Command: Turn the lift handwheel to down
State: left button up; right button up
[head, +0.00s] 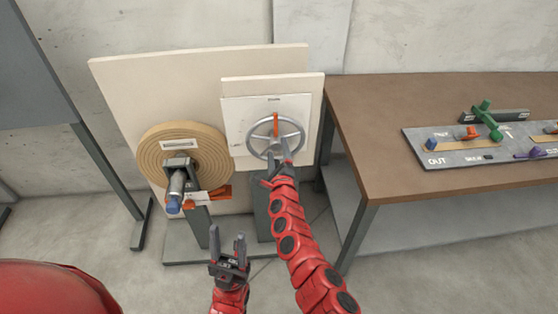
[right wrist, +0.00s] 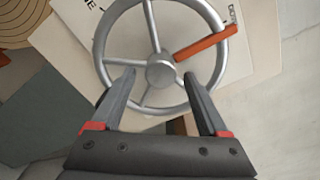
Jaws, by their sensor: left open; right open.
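The lift handwheel (head: 258,148) is a grey spoked wheel on a white panel, with an orange marker (head: 276,124) on one spoke pointing up. In the right wrist view the handwheel (right wrist: 101,48) fills the upper middle, and its orange marker (right wrist: 208,43) points up and right toward partly legible lettering on the panel. My right gripper (head: 284,158) is in front of the wheel's lower part. In the right wrist view the open fingers (right wrist: 162,80) straddle the hub region; contact cannot be told. My left gripper (head: 229,245) is open and empty, low and left of the wheel.
A tan spiral roll (head: 150,158) on a spindle with a blue end stands left of the wheel. A brown table (head: 385,100) at the right carries a grey control board (head: 450,160) with coloured handles. Open floor lies in front.

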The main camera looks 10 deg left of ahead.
jog(key=p+v, duration=1)
jog(key=v, duration=0.7)
jog(key=shift+s, duration=0.15)
jog(key=shift+r, duration=0.1)
